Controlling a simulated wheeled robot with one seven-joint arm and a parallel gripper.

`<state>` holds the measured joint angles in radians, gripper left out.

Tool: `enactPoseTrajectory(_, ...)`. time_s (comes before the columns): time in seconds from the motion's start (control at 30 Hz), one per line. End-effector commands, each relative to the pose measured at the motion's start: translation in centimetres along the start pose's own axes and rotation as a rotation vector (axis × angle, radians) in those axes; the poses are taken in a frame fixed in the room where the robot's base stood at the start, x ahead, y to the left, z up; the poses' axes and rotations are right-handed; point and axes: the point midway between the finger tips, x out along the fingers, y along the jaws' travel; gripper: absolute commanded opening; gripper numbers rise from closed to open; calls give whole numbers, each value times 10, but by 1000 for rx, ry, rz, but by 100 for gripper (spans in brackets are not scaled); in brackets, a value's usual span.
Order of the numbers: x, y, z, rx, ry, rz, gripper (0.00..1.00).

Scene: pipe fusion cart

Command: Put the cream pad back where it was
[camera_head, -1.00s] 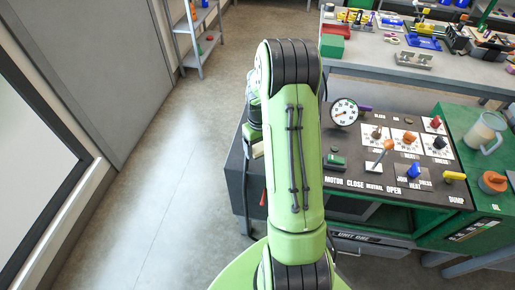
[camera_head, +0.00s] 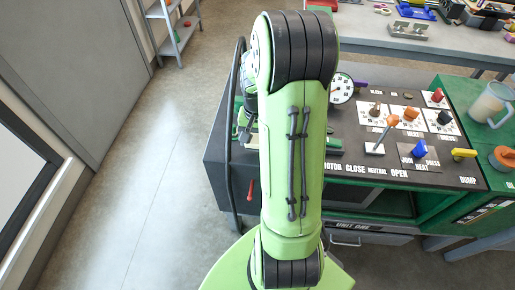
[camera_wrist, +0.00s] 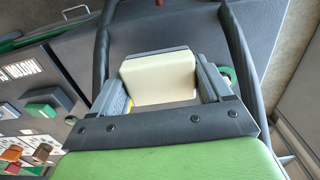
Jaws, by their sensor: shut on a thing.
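The cream pad (camera_wrist: 160,78) is a pale block with rounded corners, seen in the wrist view. My gripper (camera_wrist: 161,90) is shut on it, with one grey finger at each side. I cannot tell whether the pad touches the surface.
Right of my arm the cart panel carries a dial gauge (camera_head: 342,88), an orange-knobbed lever (camera_head: 384,135), a blue knob (camera_head: 419,149) and a yellow knob (camera_head: 463,154). Floor is open at left.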

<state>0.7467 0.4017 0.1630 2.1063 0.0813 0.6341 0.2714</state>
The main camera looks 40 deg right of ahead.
Motion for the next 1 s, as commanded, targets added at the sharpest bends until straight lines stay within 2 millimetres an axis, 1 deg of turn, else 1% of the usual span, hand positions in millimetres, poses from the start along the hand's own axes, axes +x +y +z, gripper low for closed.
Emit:
enactPoseTrajectory(0.03,10,0,0,0,-3,0,34)
enactPoseTrajectory(0.1,24,0,1,-1,-4,0,34)
enactPoseTrajectory(0.17,33,0,1,-1,-4,0,34)
enactPoseTrajectory(0.4,33,0,0,-2,1,-1,34)
enactPoseTrajectory(0.77,47,0,1,-2,-5,0,34)
enactPoseTrajectory(0.8,47,0,2,-2,-7,0,83)
enactPoseTrajectory(0.87,47,0,2,-2,-8,1,92)
enactPoseTrajectory(0.9,47,0,3,-2,-9,1,98)
enactPoseTrajectory(0.93,47,1,3,-2,-9,1,100)
enactPoseTrajectory(1.0,47,1,3,-2,-9,2,100)
